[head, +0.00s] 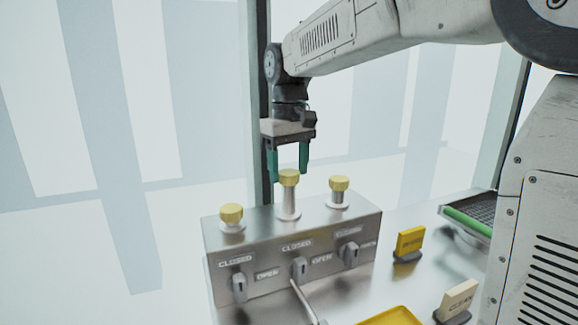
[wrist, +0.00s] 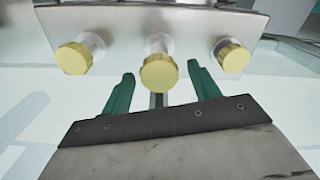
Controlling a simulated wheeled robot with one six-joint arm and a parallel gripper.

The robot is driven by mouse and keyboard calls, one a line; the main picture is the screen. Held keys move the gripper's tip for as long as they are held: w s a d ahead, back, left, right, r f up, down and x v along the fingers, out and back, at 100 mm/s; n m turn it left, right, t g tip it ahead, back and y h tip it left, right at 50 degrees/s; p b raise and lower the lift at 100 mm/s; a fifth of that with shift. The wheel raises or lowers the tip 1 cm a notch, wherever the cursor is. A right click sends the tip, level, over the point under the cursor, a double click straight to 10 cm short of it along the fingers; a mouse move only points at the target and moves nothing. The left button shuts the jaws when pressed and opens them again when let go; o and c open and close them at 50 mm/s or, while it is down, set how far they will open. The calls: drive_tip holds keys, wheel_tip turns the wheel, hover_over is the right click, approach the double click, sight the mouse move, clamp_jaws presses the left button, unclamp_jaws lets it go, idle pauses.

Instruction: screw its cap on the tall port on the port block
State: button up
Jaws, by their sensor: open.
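The port block (head: 290,262) is a metal box with three ports on top, and a yellow cap sits on each one. The tall port (head: 288,203) is the middle one, and its yellow cap (head: 289,178) rests on its top. In the wrist view this cap (wrist: 159,71) lies ahead of the fingertips, centred between them. My gripper (head: 288,178) is open and empty, with green fingers pointing down around or just beside the tall port's cap. I cannot tell whether the fingers touch the cap or how tightly it is seated.
Shorter ports with yellow caps stand left (head: 231,213) and right (head: 339,183). The block's front has several valve handles and CLOSED/OPEN labels. A yellow sign (head: 410,242), a cream sign (head: 457,300) and a yellow tray (head: 392,317) are on the right of the table. A green-edged rack (head: 468,222) lies farther back.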

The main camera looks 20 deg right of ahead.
drive_tip(key=c, duration=0.8)
drive_tip(key=m, duration=0.5)
drive_tip(key=shift+m, duration=0.3)
drive_tip(key=m, duration=0.6)
drive_tip(key=o, duration=0.8)
drive_tip(key=shift+m, duration=0.3)
drive_tip(key=shift+r, duration=3.5)
